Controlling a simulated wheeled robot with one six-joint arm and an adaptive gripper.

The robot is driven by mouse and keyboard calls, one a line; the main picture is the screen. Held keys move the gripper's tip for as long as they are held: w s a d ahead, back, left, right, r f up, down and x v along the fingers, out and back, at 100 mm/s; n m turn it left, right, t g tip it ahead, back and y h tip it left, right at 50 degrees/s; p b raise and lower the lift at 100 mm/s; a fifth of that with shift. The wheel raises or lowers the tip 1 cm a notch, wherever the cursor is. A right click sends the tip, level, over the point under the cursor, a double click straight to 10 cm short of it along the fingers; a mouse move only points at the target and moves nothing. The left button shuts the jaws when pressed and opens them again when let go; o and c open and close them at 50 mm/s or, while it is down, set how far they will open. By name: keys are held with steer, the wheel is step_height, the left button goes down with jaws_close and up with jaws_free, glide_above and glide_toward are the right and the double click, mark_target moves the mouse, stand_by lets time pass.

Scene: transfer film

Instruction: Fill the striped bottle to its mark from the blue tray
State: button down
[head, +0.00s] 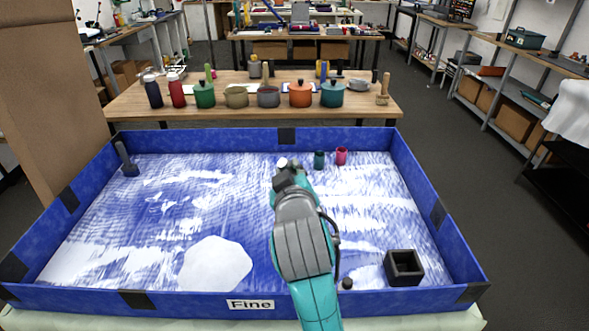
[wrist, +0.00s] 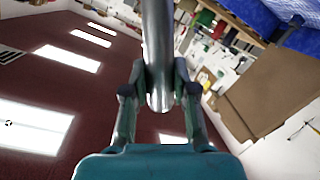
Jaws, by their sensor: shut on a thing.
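The blue tray (head: 286,137) is a wide, low-walled box with a "Fine" label on its front wall and blue and white loose material across its floor. My gripper (head: 287,166) is over the tray's middle to far part, left of a dark green cup (head: 319,160) and a pink cup (head: 341,156). In the wrist view my gripper (wrist: 159,85) is shut on a grey metallic rod (wrist: 157,40) with a rounded end. What the rod belongs to is hidden. I cannot make out stripes or a fill mark on any bottle.
A black open box (head: 404,267) sits in the tray's near right corner. A dark upright tool (head: 127,160) stands at the far left. A pale bare patch (head: 215,264) is near front. Behind, a wooden table (head: 125,105) holds a navy bottle (head: 153,92), a red bottle (head: 177,92) and several pots.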

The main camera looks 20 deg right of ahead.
steer(key=shift+a+f+n+t+h, duration=0.7)
steer(key=shift+a+f+n+t, duration=0.3)
steer(key=shift+a+f+n, duration=1.2)
steer(key=d+r+m, duration=0.1)
steer(key=r, duration=0.1)
steer(key=d+r+m+g+y, duration=0.1)
steer(key=d+r+m, duration=0.1)
steer(key=d+r+m+g, duration=0.1)
steer(key=d+r+m, duration=0.1)
steer(key=r, duration=0.1)
steer(key=shift+d+y, duration=0.15)
steer(key=shift+y, duration=0.15)
steer(key=d+m, duration=0.1)
steer(key=d+g+y, duration=0.1)
steer(key=d, duration=0.1)
steer(key=shift+w+m, duration=0.35)
steer(key=shift+m, duration=0.05)
steer(key=shift+w+d+f+m+g+y, duration=0.15)
steer(key=shift+d+m+y, duration=0.15)
steer(key=shift+d+m, duration=0.25)
steer(key=shift+w+d+f+m+g+y, duration=0.15)
steer(key=shift+d+m+y, duration=0.2)
steer(key=shift+d, duration=0.25)
steer(key=shift+s, duration=0.1)
